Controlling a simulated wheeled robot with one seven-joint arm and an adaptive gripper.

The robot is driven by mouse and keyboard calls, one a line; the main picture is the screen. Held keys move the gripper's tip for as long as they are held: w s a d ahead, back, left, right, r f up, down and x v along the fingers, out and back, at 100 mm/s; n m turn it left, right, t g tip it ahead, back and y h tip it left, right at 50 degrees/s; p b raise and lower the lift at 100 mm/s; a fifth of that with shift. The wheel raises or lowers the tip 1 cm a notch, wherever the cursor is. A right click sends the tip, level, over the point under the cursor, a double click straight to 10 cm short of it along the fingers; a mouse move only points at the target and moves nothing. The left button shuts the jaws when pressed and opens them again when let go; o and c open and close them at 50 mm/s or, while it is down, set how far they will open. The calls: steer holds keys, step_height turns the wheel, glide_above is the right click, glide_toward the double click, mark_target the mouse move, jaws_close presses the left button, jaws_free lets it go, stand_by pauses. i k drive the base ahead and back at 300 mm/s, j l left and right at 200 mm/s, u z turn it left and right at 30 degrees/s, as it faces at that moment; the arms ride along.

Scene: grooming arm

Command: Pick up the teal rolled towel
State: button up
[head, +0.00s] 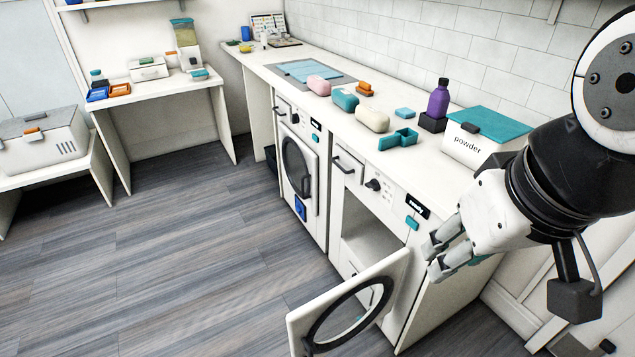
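The teal rolled towel (345,99) lies on the long white counter (306,66), between a pink roll (318,85) and a cream roll (372,118). My gripper (432,258) is at the right, in front of the counter and below its top, well apart from the towel. Its two fingers point left and stand apart with nothing between them. The towel is in clear view.
An open front-loader door (345,302) sticks out below my gripper. On the counter stand a teal tray (398,139), an orange item (364,89), a purple bottle (438,98) and a powder box (480,150). Floor (150,260) at the left is clear.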

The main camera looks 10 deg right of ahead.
mark_target(347, 101)
steer(key=i+j+u, duration=0.25)
steer(key=j+u, duration=0.15)
steer(key=i+j+u, duration=0.3)
steer(key=j+u, duration=0.15)
steer(key=j, duration=0.15)
steer(key=i+j+u, duration=0.4)
steer(key=i+j, duration=0.15)
steer(key=i, duration=0.2)
steer(key=i+j+u, duration=0.15)
steer(key=i, duration=0.2)
steer(key=i+l+z, duration=0.1)
steer(key=i+z, duration=0.15)
steer(key=z, duration=0.15)
steer(key=i+z, duration=0.25)
steer(key=z, duration=0.15)
steer(key=i+j+z, duration=0.1)
steer(key=i+z, duration=0.2)
steer(key=z, duration=0.15)
steer(key=i+l+z, duration=0.1)
steer(key=i+z, duration=0.15)
steer(key=z, duration=0.15)
steer(key=i+z, duration=0.2)
steer(key=z, duration=0.2)
steer(key=i+z, duration=0.25)
steer(key=z, duration=0.15)
steer(key=i+j+z, duration=0.2)
steer(key=z, duration=0.25)
steer(key=i+j+z, duration=0.2)
steer(key=z, duration=0.2)
steer(key=i+j+z, duration=0.3)
